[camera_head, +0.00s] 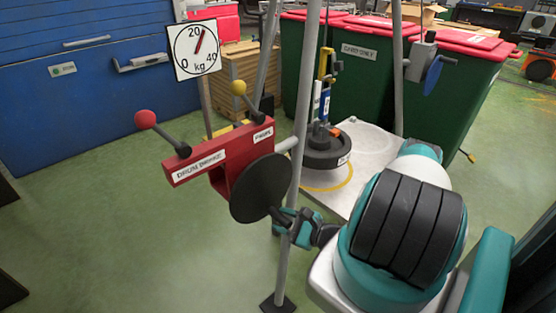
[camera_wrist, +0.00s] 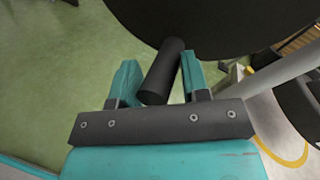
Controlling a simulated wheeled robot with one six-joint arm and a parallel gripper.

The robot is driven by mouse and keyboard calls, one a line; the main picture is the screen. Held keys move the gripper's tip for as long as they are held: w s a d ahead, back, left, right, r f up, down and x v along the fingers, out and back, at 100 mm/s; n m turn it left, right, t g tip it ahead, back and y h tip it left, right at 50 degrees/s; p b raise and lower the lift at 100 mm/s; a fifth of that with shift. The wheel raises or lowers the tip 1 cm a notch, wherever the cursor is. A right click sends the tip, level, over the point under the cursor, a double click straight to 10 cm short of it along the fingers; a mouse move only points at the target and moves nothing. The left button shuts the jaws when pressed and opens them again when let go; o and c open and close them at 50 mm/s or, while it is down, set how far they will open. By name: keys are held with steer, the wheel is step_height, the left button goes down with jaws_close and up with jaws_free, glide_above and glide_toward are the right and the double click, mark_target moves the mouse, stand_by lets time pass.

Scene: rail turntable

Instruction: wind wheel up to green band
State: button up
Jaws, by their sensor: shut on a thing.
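The black disc wheel (camera_head: 262,188) sits on the near side of a red housing (camera_head: 228,160) marked "DRUM BRAKE" and "PAWL". Its black handle shows in the wrist view (camera_wrist: 163,68), between the two teal fingers of my gripper (camera_wrist: 159,75). My gripper (camera_head: 297,226) is shut on this handle, at the lower right of the wheel in the head view. The gauge (camera_head: 194,50) is marked 0, 20, 40 and kg. Its red needle points up and slightly right, just past 20. I cannot make out a green band.
Levers with a red knob (camera_head: 145,119) and a yellow knob (camera_head: 239,88) rise from the housing. Grey poles (camera_head: 303,120) stand around a black round weight (camera_head: 327,150) over a pale plate (camera_head: 365,140). Green bins (camera_head: 361,75) stand behind. Floor at left is clear.

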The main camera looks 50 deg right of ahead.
steer(key=o, duration=1.1)
steer(key=shift+a, duration=0.3)
steer(key=shift+d, duration=0.15)
steer(key=shift+s, duration=0.1)
steer(key=shift+s+d+p, duration=0.15)
steer(key=shift+s+p, duration=0.15)
steer(key=shift+s, duration=0.3)
steer(key=s+p, duration=0.2)
steer(key=s, duration=0.4)
steer(key=shift+s+a, duration=0.3)
steer(key=shift+s, duration=0.05)
